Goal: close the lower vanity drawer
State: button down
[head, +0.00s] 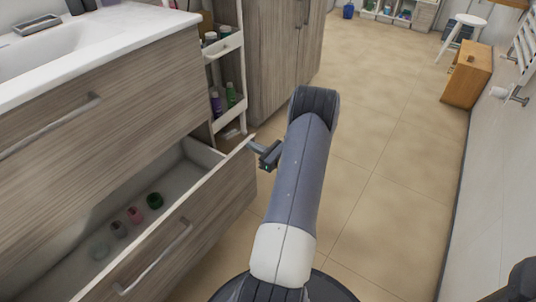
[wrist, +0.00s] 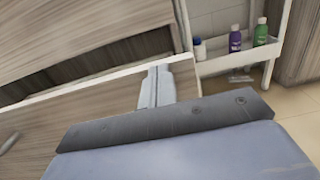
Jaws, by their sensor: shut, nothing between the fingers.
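The lower vanity drawer (head: 190,228) has a wood-grain front with a bar handle (head: 153,262) and stands pulled open. Small round jars, one of them green (head: 155,201), sit inside it. My gripper (head: 252,145) is at the far top corner of the drawer front, with its fingers together and empty. In the wrist view, the closed fingers (wrist: 156,86) lie against or just over the top edge of the drawer front (wrist: 100,112). I cannot tell whether they touch it. The drawer handle also shows at the left edge of the wrist view (wrist: 9,143).
The upper drawer (head: 100,110) above is shut. A white slim cart (head: 226,45) with bottles stands just beyond the vanity. A wooden stool-like box (head: 467,76) and a white stool (head: 462,36) are at the far right. The tiled floor (head: 385,150) right of my arm is clear.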

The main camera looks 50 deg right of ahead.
jog(key=w+a+b, duration=0.1)
jog(key=w+b, duration=0.2)
jog(key=w, duration=1.3)
jog(key=shift+b, duration=0.3)
jog(key=shift+a, duration=0.1)
